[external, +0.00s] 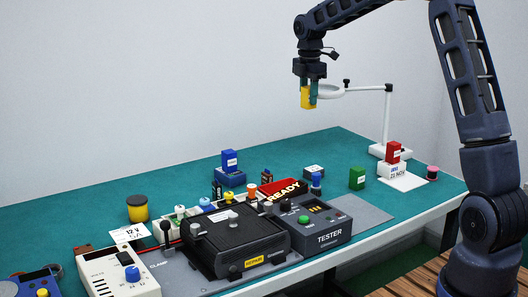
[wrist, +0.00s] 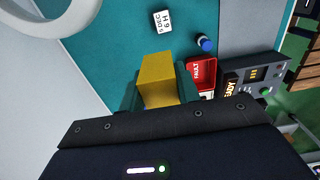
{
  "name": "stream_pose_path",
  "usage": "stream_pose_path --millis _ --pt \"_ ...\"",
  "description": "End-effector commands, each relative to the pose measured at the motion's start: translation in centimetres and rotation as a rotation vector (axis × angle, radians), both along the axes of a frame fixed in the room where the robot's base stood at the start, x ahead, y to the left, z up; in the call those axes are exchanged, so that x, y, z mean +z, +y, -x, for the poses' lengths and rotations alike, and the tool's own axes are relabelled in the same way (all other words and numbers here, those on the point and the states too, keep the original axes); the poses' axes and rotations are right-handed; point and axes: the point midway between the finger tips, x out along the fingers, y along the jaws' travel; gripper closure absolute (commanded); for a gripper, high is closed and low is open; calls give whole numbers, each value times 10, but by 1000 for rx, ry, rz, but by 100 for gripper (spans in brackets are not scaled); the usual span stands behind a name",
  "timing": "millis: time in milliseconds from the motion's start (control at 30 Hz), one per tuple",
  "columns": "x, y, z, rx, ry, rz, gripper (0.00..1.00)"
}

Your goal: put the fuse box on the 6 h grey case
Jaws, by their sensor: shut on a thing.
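My gripper (external: 308,92) is shut on a yellow box (external: 306,98), taken as the fuse box, high above the bench in the external view. In the wrist view the yellow box (wrist: 158,78) sits between the fingers of my gripper (wrist: 160,95); no label on it is readable. The 6 h grey case (external: 314,172) is a low case on the green mat, with a white top label. In the wrist view its label (wrist: 162,20) reads 6 H, beyond the held box and apart from it. Its top looks bare.
A green box (external: 357,178) stands to the right. A magnifier lamp (external: 387,115) rises behind, its ring near my gripper. The tester (external: 322,224) is in front.

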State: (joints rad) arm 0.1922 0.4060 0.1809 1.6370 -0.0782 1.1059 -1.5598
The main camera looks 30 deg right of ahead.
Motion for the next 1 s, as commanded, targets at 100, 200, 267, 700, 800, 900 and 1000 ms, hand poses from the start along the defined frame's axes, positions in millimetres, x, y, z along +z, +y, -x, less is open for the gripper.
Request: stream_pose_path --millis 100,200,267,700,800,900,1000 --pt "1 -15 9 1 -1 1 90" --pt "-3 -20 12 2 0 1 90" --pt "-10 -21 13 2 2 1 90" --pt "-104 -20 13 4 4 1 90" --pt "-124 -20 13 3 3 1 90" --pt "-141 -20 13 2 3 2 90" --pt "-151 -20 13 2 0 2 90"
